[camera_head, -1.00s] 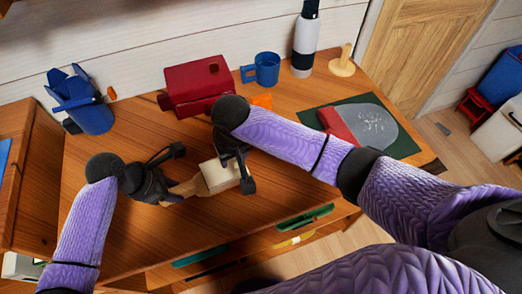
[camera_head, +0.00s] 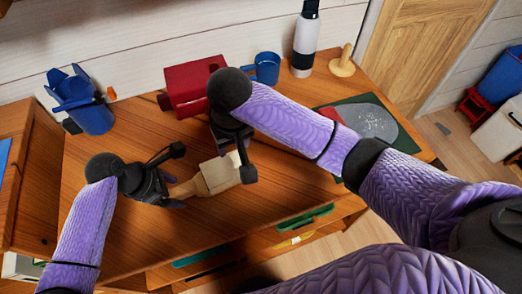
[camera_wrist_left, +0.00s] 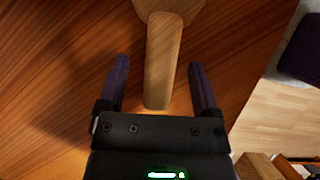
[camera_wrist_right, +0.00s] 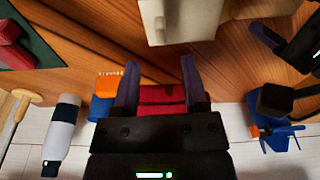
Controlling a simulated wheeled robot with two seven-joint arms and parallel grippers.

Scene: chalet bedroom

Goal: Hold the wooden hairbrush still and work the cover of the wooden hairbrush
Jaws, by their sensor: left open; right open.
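The wooden hairbrush (camera_head: 184,189) lies on the desk, its handle toward my left gripper. A pale, box-shaped cover (camera_head: 222,173) sits over its head end, and the bristles are hidden. My left gripper (camera_wrist_left: 158,66) is open, with its fingers on either side of the handle (camera_wrist_left: 160,70) and gaps visible in the left wrist view. My right gripper (camera_wrist_right: 160,63) is open and empty. In the right wrist view the cover (camera_wrist_right: 183,18) lies beyond its fingertips, apart from them. In the head view my right gripper partly hides the cover's far side.
A red box (camera_head: 190,82), a blue mug (camera_head: 267,68) and a bottle (camera_head: 305,42) stand along the back. A blue container (camera_head: 92,115) stands at the left. A green mat (camera_head: 400,143) lies at the right. An orange object (camera_wrist_right: 108,83) lies near the mug. The front desk is clear.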

